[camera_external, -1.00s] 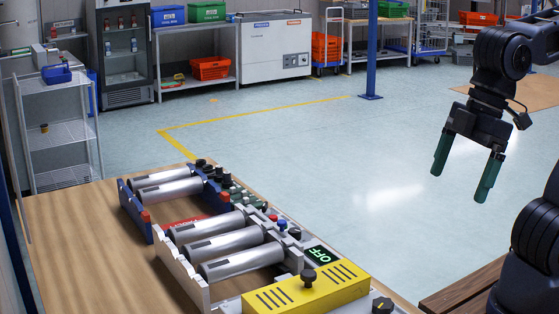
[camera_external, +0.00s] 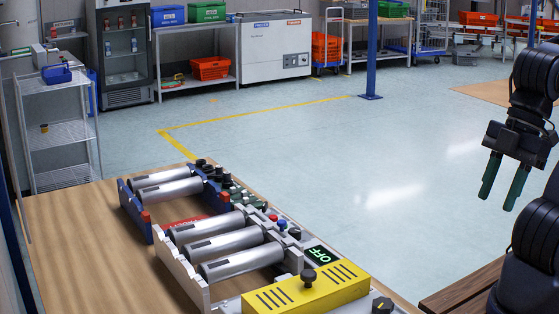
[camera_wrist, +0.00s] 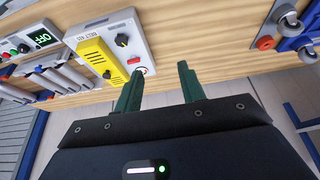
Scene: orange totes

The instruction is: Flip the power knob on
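A green-lit display (camera_external: 318,254) on the bench reads OFF; it also shows in the wrist view (camera_wrist: 42,38). A black knob (camera_external: 308,276) stands on a yellow panel (camera_external: 275,300); in the wrist view this knob (camera_wrist: 107,74) is beside the fingers. A second black knob (camera_external: 382,304) is at the bench's front corner and shows on a grey panel (camera_wrist: 122,40) in the wrist view. I cannot tell which is the power knob. My gripper (camera_external: 497,203) is open and empty, right of the bench and apart from both knobs. Its green fingers (camera_wrist: 159,88) show a gap.
Metal rollers (camera_external: 240,263) in a frame fill the bench's middle. A wooden edge (camera_external: 462,289) lies below my gripper at the right. The open floor (camera_external: 330,160) beyond the bench is clear.

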